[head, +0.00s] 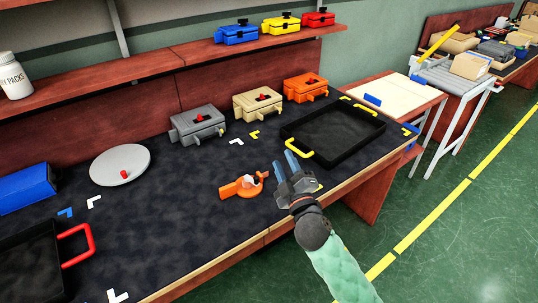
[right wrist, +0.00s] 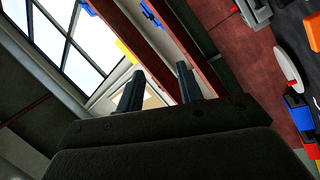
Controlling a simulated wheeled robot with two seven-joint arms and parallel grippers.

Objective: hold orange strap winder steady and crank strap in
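The orange strap winder (head: 243,188) lies on the dark mat in the middle of the workbench in the head view. It has a flat orange body and a small pale part with a reddish-brown bit on top. My right gripper (head: 291,161) is just to the right of the winder, apart from it, with its fingers pointing up and away. Its two fingers stand apart and empty, as the right wrist view (right wrist: 159,88) also shows. The winder is not seen in the right wrist view. My left gripper is not in view. No loose strap can be made out.
A black tray with yellow handles (head: 352,160) is behind and right of the gripper. A black tray with a red handle (head: 30,268) is at left. A grey turntable (head: 121,165) and grey, tan and orange boxes (head: 306,87) stand along the back. Bare mat surrounds the winder.

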